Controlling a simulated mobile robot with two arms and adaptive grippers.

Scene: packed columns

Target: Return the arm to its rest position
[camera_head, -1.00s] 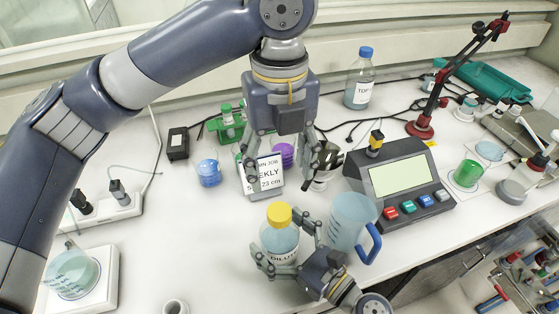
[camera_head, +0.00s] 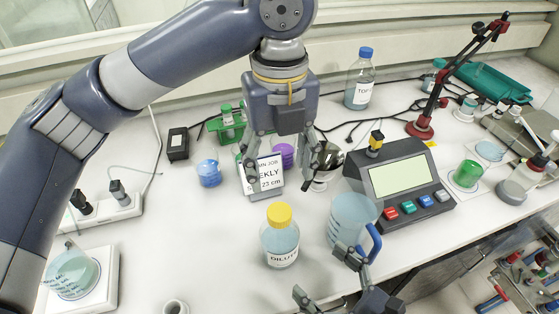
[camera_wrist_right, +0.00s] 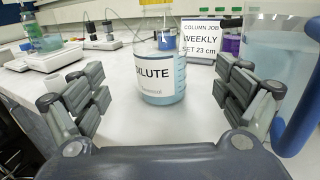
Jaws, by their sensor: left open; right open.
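My left gripper (camera_head: 283,165) is high over the middle of the bench in the head view, fingers pointing down, open and empty, in front of the job card. My right gripper (camera_head: 325,272) is low at the bench's front edge, open and empty. The DILUTE bottle (camera_head: 281,240), with a yellow cap and pale blue liquid, stands upright on the bench, apart from the right fingers. In the right wrist view the bottle (camera_wrist_right: 160,75) stands beyond and between the spread fingers.
A clear jug with a blue handle (camera_head: 350,222) stands close to the right gripper. A device with a screen (camera_head: 398,178) is behind it. The job card (camera_head: 262,177) and purple-capped (camera_head: 284,154) and blue (camera_head: 209,173) containers stand farther back. Bare bench lies left of the bottle.

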